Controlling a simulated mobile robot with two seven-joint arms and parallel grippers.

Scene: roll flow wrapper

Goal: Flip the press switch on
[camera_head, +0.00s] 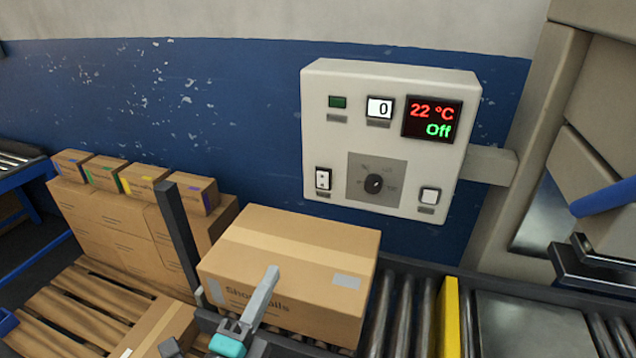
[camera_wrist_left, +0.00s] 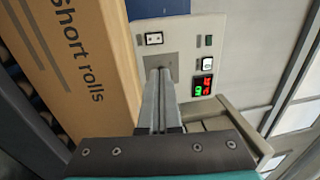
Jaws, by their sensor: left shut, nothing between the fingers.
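I cannot tell which control is the press switch. My left gripper (camera_head: 271,274) is shut and empty, in front of the box and below the panel. In the left wrist view the shut fingers (camera_wrist_left: 160,75) overlap the panel's lower part; the rocker switch (camera_wrist_left: 153,38) shows beside them.
A cardboard box (camera_head: 290,240) marked "Short rolls" stands on the roller conveyor (camera_head: 400,318) between my left gripper and the panel. A dark post (camera_head: 177,230) stands left of it. Stacked cartons (camera_head: 125,220) are at left. A yellow bar (camera_head: 447,318) crosses the conveyor.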

